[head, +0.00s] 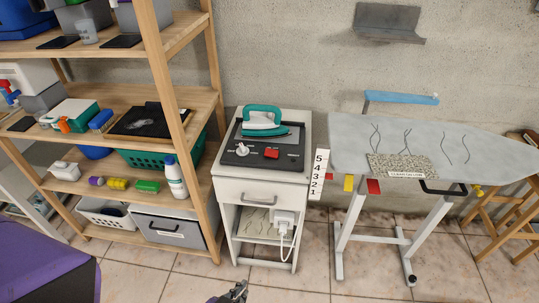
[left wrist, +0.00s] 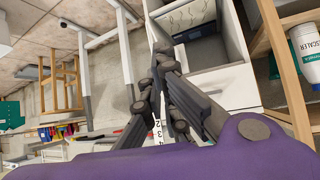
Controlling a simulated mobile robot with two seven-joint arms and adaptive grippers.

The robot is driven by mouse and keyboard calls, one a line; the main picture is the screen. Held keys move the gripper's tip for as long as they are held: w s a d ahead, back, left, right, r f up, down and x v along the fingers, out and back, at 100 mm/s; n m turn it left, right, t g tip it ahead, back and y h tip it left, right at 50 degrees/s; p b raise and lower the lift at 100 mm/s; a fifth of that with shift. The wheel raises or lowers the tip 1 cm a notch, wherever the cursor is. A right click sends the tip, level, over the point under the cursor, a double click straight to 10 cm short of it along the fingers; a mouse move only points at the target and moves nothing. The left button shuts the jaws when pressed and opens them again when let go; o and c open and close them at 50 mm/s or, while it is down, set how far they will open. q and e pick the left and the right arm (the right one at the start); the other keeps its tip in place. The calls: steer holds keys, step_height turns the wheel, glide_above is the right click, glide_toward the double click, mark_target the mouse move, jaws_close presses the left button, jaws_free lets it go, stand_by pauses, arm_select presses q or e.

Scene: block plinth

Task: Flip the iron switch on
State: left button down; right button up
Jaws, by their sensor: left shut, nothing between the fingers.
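The red switch (head: 271,153) sits on the dark panel (head: 245,163) on top of the white cabinet, right of a white knob (head: 242,150). Its on or off position is too small to tell. A teal iron (head: 262,120) rests behind it on the panel. My left gripper (head: 236,291) is at the bottom edge of the head view, low in front of the cabinet and well apart from the switch. In the left wrist view its dark fingers (left wrist: 158,70) are shut and empty, with the cabinet (left wrist: 210,85) beyond them. The switch is not visible there. My right gripper is not in view.
A wooden shelf (head: 185,90) with bottles and bins stands close left of the cabinet. A numbered strip (head: 319,174) stands at its right side. The ironing board (head: 460,150) is further right. A plug (head: 284,219) hangs at the cabinet's open lower part. The floor in front is clear.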

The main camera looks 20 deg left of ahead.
arm_select(q)
steer(key=w+t+b, duration=0.2)
steer(key=w, duration=0.8)
step_height(320, 180, up, 21)
steer(key=t+y+b, duration=0.4)
steer(key=t+b, duration=0.2)
steer(key=t, duration=0.3)
glide_above(266, 164)
steer(key=shift+w+d+r, duration=0.15)
steer(key=shift+w+d, duration=0.2)
steer(key=shift+w, duration=0.1)
steer(key=f, duration=0.3)
steer(key=shift+s+a+f, duration=0.15)
steer(key=shift+s+a, duration=0.05)
steer(key=shift+s, duration=0.05)
steer(key=shift+s+a+f, duration=0.1)
steer(key=shift+a+f, duration=0.05)
steer(key=shift+f, duration=0.4)
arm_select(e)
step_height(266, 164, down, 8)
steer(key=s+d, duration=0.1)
